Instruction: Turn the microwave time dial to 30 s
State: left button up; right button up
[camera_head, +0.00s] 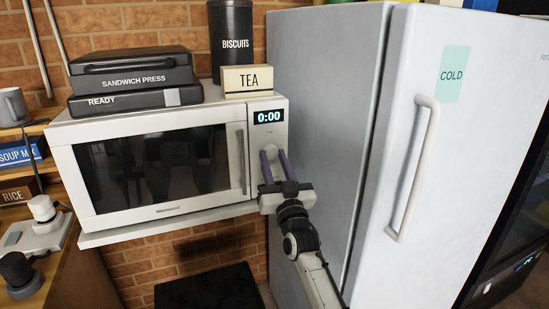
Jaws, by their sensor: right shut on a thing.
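The white microwave (222,119) sits on a shelf in the middle of the head view, its door closed. Its display (269,117) reads 0:00. The round time dial (271,150) is on the control panel below the display, partly hidden by my fingers. My right gripper (274,156) reaches up from below, its two purple fingers shut on the dial, one at each side. The dial's markings are too small to read. My left gripper is not in view.
A sandwich press (133,78), a TEA box (247,80) and a BISCUITS tin (231,42) stand on top of the microwave. A white fridge (325,110) stands close on the right, its handle (413,170) sticking out. Shelves with a mug (12,105) are at left.

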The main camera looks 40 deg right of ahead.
jog(key=shift+r+m+g+h+p, duration=0.1)
jog(key=shift+m+g+h+p, duration=0.45)
jog(key=shift+m, duration=1.15)
jog(key=shift+h, duration=0.25)
jog(key=o, duration=1)
jog(key=shift+o, duration=0.2)
jog(key=shift+a, duration=0.1)
